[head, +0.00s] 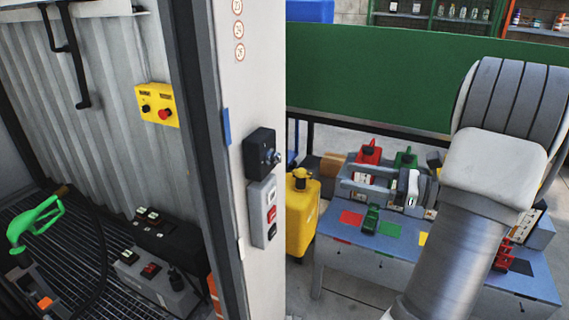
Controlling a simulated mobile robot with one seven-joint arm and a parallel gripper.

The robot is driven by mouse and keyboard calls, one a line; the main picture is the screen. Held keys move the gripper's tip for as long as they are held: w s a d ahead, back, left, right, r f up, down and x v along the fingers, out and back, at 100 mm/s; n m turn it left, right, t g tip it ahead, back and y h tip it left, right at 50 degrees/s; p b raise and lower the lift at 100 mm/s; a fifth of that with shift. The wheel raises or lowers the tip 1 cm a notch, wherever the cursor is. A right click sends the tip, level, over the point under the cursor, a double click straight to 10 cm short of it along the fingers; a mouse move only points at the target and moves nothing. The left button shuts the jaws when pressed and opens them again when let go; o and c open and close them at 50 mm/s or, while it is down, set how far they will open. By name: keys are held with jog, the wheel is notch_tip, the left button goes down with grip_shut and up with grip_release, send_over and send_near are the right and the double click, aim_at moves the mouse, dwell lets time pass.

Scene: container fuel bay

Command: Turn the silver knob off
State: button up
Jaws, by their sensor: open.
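The silver knob (277,157) is small and sits on the face of a black box (258,150) on the light grey post. It is seen from the side, and its turn position is too small to read. My gripper (346,174) is to the right of the knob in the picture, apart from it. Its two grey fingers point left, spread and empty. My thick grey and white arm hides part of the gripper's rear.
Below the black box is a grey switch box (262,212) with red and black buttons. A yellow control box (157,105) is on the corrugated wall. A green fuel nozzle (35,222) is at left. A bench (345,255) with cans and a yellow container (302,215) stand right.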

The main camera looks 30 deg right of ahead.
aim_at(279, 159)
jog(key=x, duration=1.7)
jog(key=shift+w+r, duration=0.25)
jog(key=shift+c, duration=0.4)
grip_shut()
